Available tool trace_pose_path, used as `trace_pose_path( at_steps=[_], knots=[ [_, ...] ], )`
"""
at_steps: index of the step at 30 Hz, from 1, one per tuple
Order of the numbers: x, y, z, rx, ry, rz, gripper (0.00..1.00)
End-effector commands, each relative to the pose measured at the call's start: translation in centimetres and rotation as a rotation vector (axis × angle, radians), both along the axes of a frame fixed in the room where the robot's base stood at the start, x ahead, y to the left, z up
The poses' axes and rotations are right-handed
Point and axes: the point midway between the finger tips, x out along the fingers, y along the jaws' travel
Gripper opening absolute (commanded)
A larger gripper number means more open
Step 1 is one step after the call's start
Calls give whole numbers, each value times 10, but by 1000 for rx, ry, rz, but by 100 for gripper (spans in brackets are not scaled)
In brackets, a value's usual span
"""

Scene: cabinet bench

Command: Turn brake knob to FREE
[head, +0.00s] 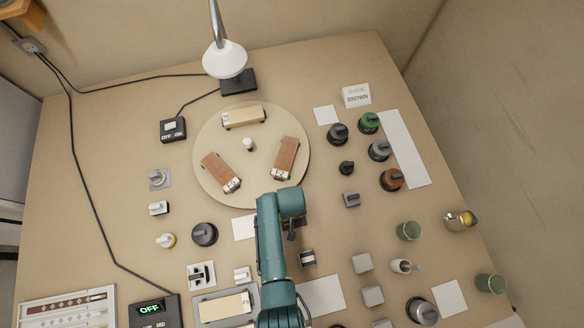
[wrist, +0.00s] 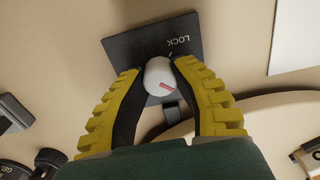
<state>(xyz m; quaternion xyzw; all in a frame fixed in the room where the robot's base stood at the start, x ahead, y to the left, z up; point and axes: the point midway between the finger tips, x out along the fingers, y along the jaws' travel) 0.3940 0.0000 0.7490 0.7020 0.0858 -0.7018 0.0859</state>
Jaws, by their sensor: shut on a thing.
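The brake knob (wrist: 160,76) is a round white knob with a red mark, set on a dark plate (wrist: 122,47) in the wrist view. The plate reads LOCK beside the knob. The red mark points to the lower right of the picture, away from the LOCK word. No FREE label can be read. My gripper (wrist: 158,80) has its yellow-and-black fingers shut on the knob, one on each side. In the head view my teal arm covers the knob, at the front edge of the turntable (head: 250,170).
Three wagons, one of them cream (head: 243,117), stand on the turntable around a small white peg (head: 248,145). A black knob (head: 204,234) is left of my arm and a small grey block (head: 307,259) is right of it. Several jars and cups fill the right side.

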Motion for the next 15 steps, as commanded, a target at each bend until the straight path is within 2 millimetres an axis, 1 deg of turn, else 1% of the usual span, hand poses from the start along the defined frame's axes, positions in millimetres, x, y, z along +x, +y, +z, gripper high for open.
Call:
trace_pose_path(
  at_steps=[14,15],
  knots=[
    [-2,0,-2,1,3,-15,0],
    [-2,0,-2,1,3,-15,32]
  ],
)
